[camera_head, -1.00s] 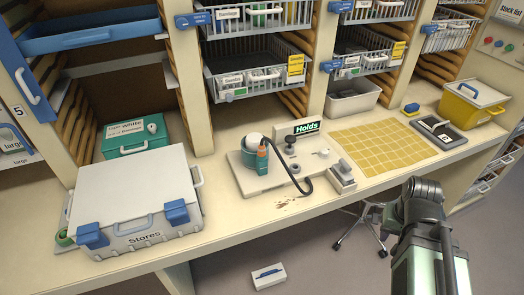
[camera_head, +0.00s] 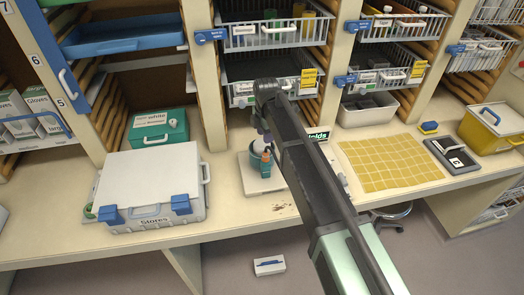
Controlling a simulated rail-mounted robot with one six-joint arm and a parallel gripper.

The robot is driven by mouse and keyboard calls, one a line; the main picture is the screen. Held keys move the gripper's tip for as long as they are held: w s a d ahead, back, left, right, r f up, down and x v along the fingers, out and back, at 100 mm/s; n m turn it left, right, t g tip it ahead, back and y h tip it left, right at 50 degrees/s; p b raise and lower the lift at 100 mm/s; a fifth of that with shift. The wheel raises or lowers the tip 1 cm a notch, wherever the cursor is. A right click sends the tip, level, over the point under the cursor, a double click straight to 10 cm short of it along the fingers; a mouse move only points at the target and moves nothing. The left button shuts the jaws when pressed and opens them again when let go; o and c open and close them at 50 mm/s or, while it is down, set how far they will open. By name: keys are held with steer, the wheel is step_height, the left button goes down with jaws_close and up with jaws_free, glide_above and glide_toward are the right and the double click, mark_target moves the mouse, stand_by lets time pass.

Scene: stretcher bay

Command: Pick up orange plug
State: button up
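The orange plug (camera_head: 266,157) is small and upright, against the front of a teal round holder with a white top (camera_head: 256,150) on the white board (camera_head: 262,187) on the counter. My arm reaches up from the lower right across the board. Its end bends down behind the wrist, and my gripper (camera_head: 264,135) appears just above the holder and plug. The fingers are too small and hidden to tell whether they are open or touching anything. My arm hides most of the board's right part, including the dark cable.
A white Stores case (camera_head: 150,185) stands left of the board, with a teal box (camera_head: 157,127) behind it. A yellow grid mat (camera_head: 388,162) lies to the right. Wire baskets (camera_head: 270,90) hang in the shelving close behind my arm.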

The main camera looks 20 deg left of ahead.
mark_target(266, 152)
steer(key=n, duration=0.1)
steer(key=w+n, duration=0.1)
steer(key=n, duration=0.1)
steer(key=shift+f, duration=0.15)
steer(key=n, duration=0.3)
steer(key=shift+s+a, duration=0.15)
steer(key=shift+s, duration=0.2)
steer(key=f+b, duration=1.1)
steer(key=shift+w+f, duration=0.1)
steer(key=shift+w, duration=0.1)
steer(key=shift+r, duration=0.25)
steer(key=shift+c, duration=0.3)
steer(key=c, duration=0.6)
steer(key=shift+r, duration=0.1)
